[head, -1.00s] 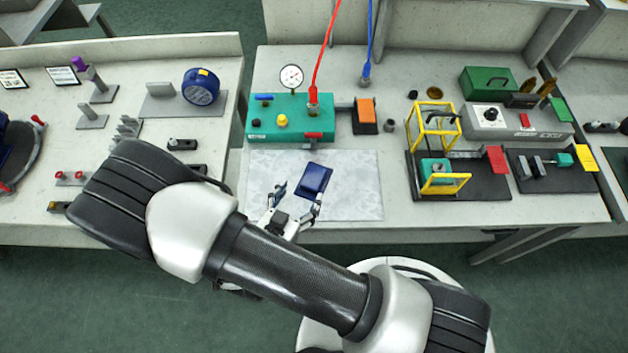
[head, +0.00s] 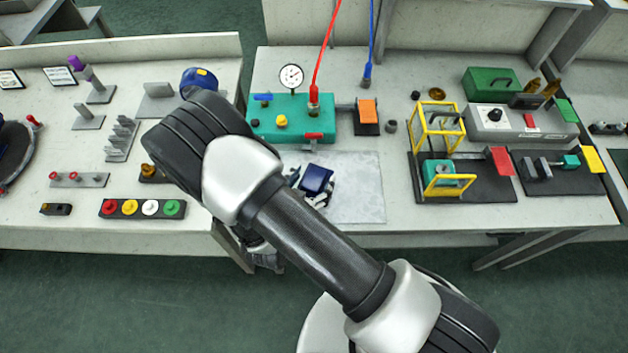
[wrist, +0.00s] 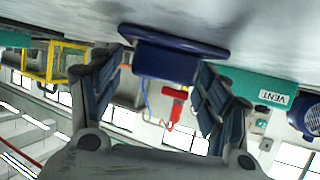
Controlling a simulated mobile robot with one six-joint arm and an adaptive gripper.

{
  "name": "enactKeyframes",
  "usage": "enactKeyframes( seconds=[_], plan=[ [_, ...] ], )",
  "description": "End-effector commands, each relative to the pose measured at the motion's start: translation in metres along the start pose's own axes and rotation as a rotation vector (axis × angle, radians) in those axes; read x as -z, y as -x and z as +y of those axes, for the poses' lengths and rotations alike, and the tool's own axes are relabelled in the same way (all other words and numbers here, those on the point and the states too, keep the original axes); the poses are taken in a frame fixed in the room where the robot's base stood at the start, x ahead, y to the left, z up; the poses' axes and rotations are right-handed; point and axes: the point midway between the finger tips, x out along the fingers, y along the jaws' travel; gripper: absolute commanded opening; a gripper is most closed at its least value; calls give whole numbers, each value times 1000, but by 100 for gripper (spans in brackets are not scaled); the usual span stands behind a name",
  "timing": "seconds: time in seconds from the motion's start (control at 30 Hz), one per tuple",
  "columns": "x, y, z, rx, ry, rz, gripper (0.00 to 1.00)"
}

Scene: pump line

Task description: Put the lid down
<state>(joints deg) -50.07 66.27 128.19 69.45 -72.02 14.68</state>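The dark blue lid (head: 316,178) sits on the pale grey mat (head: 358,190) in front of the teal pump box. In the wrist view the lid (wrist: 168,58) shows its wide flange against the bench surface and its narrower body between my fingers. My gripper (head: 308,190) is low over the mat, partly hidden behind my arm. In the wrist view my gripper (wrist: 163,75) has its fingers apart, one on each side of the lid's body. A narrow gap seems to show on the left; contact on the right is unclear.
The teal pump box (head: 290,122) with its gauge (head: 291,76) and red hose (head: 322,55) stands behind the mat. A yellow frame (head: 437,128) is to the right. A button strip (head: 142,208) lies on the left bench. The mat's right side is clear.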

Motion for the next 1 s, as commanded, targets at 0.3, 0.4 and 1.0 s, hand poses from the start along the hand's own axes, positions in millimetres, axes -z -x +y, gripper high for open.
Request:
enactKeyframes(
  seconds=[0.3,0.4,1.0],
  plan=[
    [0,0,0,0,0,0,49],
    [0,0,0,0,0,-1,43],
    [1,1,0,0,0,-2,18]
  ],
)
